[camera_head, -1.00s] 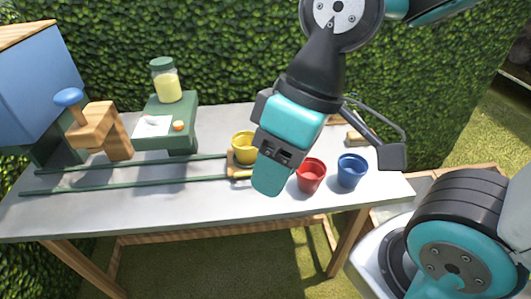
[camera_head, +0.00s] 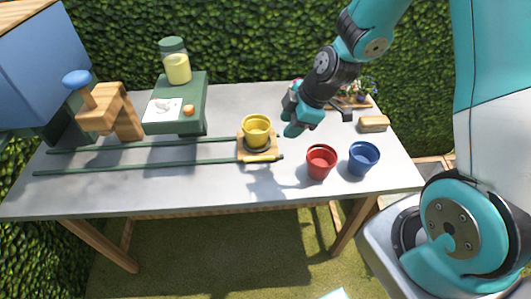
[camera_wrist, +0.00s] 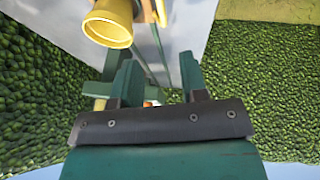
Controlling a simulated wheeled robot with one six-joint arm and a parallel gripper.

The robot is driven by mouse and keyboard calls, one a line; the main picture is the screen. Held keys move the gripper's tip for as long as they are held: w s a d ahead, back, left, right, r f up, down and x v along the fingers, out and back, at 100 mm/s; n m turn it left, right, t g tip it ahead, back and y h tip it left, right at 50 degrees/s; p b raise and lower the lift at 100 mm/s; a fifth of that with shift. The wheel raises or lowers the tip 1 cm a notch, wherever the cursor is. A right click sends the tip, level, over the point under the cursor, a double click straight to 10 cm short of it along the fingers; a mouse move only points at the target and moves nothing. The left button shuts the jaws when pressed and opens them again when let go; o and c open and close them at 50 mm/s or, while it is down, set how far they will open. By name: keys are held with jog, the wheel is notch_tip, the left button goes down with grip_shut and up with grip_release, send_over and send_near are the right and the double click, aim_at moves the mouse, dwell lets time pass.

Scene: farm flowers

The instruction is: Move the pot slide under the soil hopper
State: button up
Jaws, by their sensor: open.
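The pot slide (camera_head: 262,156) is a small wooden carriage at the right end of two green rails (camera_head: 150,166). A yellow pot (camera_head: 256,128) stands upright on it; the pot also shows in the wrist view (camera_wrist: 108,22). A large blue box (camera_head: 45,60) at the far left, beyond the rails' left end, looks like the soil hopper; its outlet cannot be made out. My gripper (camera_head: 291,112) is above the table, to the right of the yellow pot and apart from it. In the wrist view my gripper (camera_wrist: 157,77) is open with nothing between its fingers.
A green stand (camera_head: 190,105) with a jar (camera_head: 176,62) is behind the rails. A wooden block with a blue knob (camera_head: 76,79) stands left of it. A red pot (camera_head: 321,161) and blue pot (camera_head: 363,157) stand right of the slide. A sponge-like block (camera_head: 373,123) lies behind.

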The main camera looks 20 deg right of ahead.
aim_at(263, 157)
jog(key=p+x, duration=0.2)
jog(key=x, duration=1.2)
jog(key=shift+a+f, duration=0.1)
jog(key=shift+f, duration=0.3)
jog(key=shift+c, duration=0.2)
grip_shut()
